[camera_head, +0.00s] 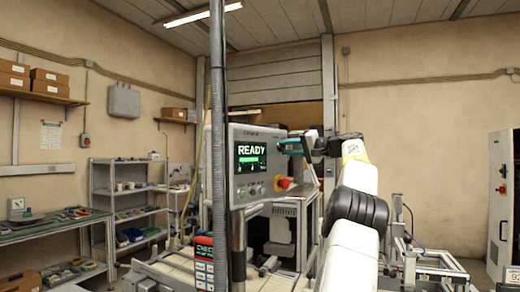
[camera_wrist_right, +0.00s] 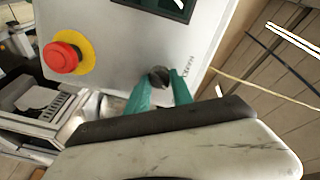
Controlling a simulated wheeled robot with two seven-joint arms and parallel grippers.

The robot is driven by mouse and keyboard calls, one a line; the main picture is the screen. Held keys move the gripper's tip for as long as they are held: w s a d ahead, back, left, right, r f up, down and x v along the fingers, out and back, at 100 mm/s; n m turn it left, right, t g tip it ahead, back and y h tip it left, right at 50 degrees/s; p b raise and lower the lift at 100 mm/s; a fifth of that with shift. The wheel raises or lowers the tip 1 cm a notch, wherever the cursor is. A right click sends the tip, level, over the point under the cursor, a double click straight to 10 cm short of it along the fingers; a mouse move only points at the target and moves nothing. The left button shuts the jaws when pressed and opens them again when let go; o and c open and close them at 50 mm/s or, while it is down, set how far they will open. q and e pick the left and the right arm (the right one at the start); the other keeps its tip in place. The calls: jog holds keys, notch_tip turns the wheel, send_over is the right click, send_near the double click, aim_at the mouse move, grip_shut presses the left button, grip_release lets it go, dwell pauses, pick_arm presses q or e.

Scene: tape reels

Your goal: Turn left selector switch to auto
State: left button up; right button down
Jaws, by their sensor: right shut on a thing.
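A grey control panel (camera_head: 258,133) with a lit READY screen (camera_head: 250,158) stands in the middle of the head view. In the right wrist view, a small dark selector knob (camera_wrist_right: 158,75) sits on the panel face (camera_wrist_right: 110,25). My right gripper (camera_head: 285,146) is at the panel's upper right. Its green fingertips (camera_wrist_right: 159,86) are shut on either side of the knob in the wrist view. They partly cover it, and I cannot read its pointer or its label. Only one such knob shows clearly. My left gripper is not in view.
A red emergency stop on a yellow ring (camera_head: 283,184) is low on the panel, below my right gripper; it also shows in the wrist view (camera_wrist_right: 62,58). Small buttons (camera_head: 262,190) line the panel under the screen. Shelves (camera_head: 125,190) and a workbench (camera_head: 50,225) stand left.

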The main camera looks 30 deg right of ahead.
jog(key=shift+m, duration=0.7)
jog(key=c, duration=1.1)
grip_release()
jog(key=v, duration=0.7)
jog(key=shift+s+d, duration=0.1)
jog(key=shift+s, duration=0.25)
